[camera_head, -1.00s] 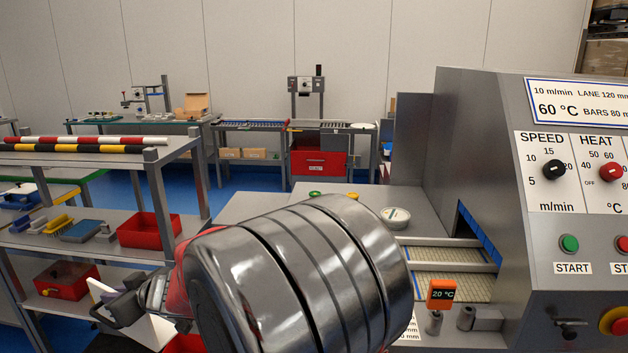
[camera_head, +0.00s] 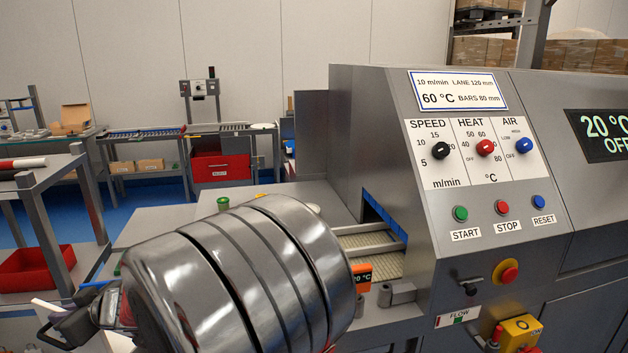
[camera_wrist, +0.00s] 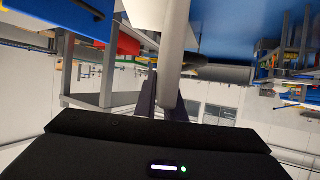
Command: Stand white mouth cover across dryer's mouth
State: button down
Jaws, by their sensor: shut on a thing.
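The dryer (camera_head: 375,130) is the grey metal machine at the right in the head view. Its mouth (camera_head: 383,220) is a dark opening with blue strips, and a belt with two metal bars leads into it. My gripper (camera_wrist: 166,88) is shut on a pale piece, the white mouth cover (camera_wrist: 168,45), which stretches away from the fingers in the wrist view. In the head view, my gripper is at the lower left, well away from the mouth. My arm's shiny link hides most of the cover there; only small white parts (camera_head: 119,342) show.
A green-topped item (camera_head: 223,203) is on the infeed table. A shelf rack with a red bin (camera_head: 28,268) is at the left. The dryer's panel has knobs and buttons, and its screen (camera_head: 604,133) reads OFF.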

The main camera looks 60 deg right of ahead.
jog(key=s+d+r+m+h, duration=0.1)
jog(key=d+r+m+h, duration=0.25)
jog(key=d, duration=1.45)
jog(key=s+d+r+m+h, duration=0.1)
jog(key=d+r+m+h, duration=0.2)
jog(key=d, duration=1.6)
jog(key=s+d+r+m+g+h, duration=0.1)
jog(key=s+d+r+m+h, duration=0.2)
jog(key=s+d, duration=1)
jog(key=s+d+r+m+g+h, duration=0.2)
jog(key=s+d, duration=1.1)
jog(key=d, duration=0.7)
jog(key=shift+s+r+m+h, duration=0.4)
jog(key=shift+r+m+h, duration=0.1)
jog(key=shift+h, duration=0.55)
jog(key=shift+f, duration=0.2)
